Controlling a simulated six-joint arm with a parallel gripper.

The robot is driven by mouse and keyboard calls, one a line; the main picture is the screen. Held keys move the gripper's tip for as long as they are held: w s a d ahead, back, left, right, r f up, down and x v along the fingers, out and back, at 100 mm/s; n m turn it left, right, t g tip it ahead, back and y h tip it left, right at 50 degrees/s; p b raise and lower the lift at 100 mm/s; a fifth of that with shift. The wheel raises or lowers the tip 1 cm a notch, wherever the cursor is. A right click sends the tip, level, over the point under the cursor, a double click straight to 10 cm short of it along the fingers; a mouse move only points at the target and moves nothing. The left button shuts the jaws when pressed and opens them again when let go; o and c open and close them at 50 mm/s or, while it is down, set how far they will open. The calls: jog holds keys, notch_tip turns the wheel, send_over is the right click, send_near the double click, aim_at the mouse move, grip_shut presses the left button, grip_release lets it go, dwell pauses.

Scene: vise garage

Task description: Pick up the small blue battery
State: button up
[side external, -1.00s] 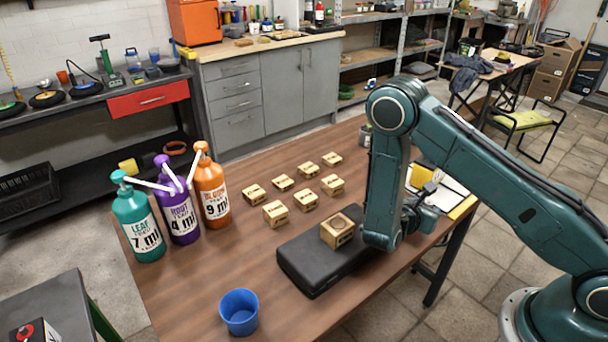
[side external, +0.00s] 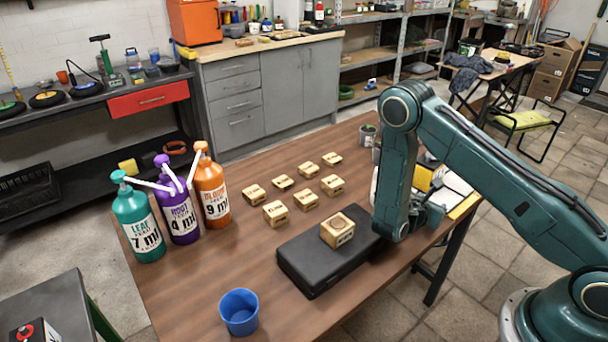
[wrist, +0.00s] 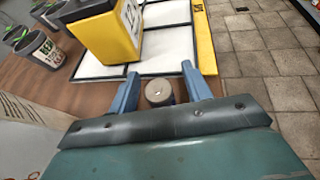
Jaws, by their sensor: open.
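In the wrist view the small battery (wrist: 159,92) stands upright, with a pale round top and a dark bluish side. It lies between the two blue fingers of my gripper (wrist: 160,72), which are spread apart with a gap on each side of it. In the side view my gripper (side external: 430,214) is low over the right edge of the wooden table, partly behind my forearm, and the battery is hidden there.
A yellow block (wrist: 104,36) with a white label stands just beyond the left finger, on a white, dark-lined panel (wrist: 165,45). Potted plants (wrist: 40,48) are at left. A black case (side external: 305,262) bears a wooden block (side external: 338,232); a blue cup (side external: 239,312) stands front left.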

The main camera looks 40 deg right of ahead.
dwell(0.4)
grip_shut()
jog(key=shift+r, duration=0.2)
notch_tip(320, 180, up, 20)
jog(key=shift+f, duration=0.2)
dwell(0.9)
jog(key=shift+w, duration=0.1)
dwell(0.5)
